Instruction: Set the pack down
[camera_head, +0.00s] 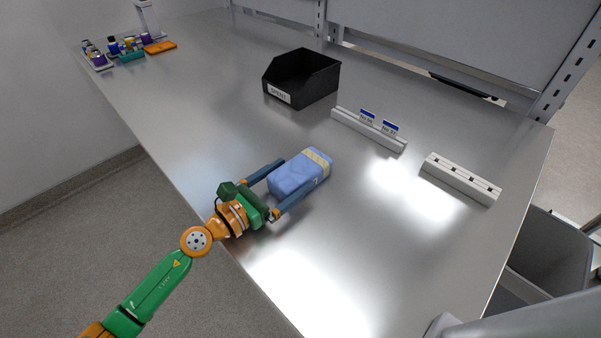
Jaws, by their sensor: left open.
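The pack (297,174) is a blue wrapped block with a cream band near its far right end. It appears to rest on the steel table (215,105), though any small gap under it cannot be told. My left gripper (279,185) reaches in from the lower left. Its two blue fingers are spread wide, one along the far left side of the pack and one near its front side. The fingers are open and do not appear to squeeze the pack. My right gripper is not in view.
A black bin (302,78) labelled "SPENT" stands behind the pack. A white rail with blue tags (368,129) and a slotted white block (461,179) lie to the right. Bottles in racks (118,48) and an orange tray (160,47) are far left. A grey bin (548,250) stands beyond the right edge.

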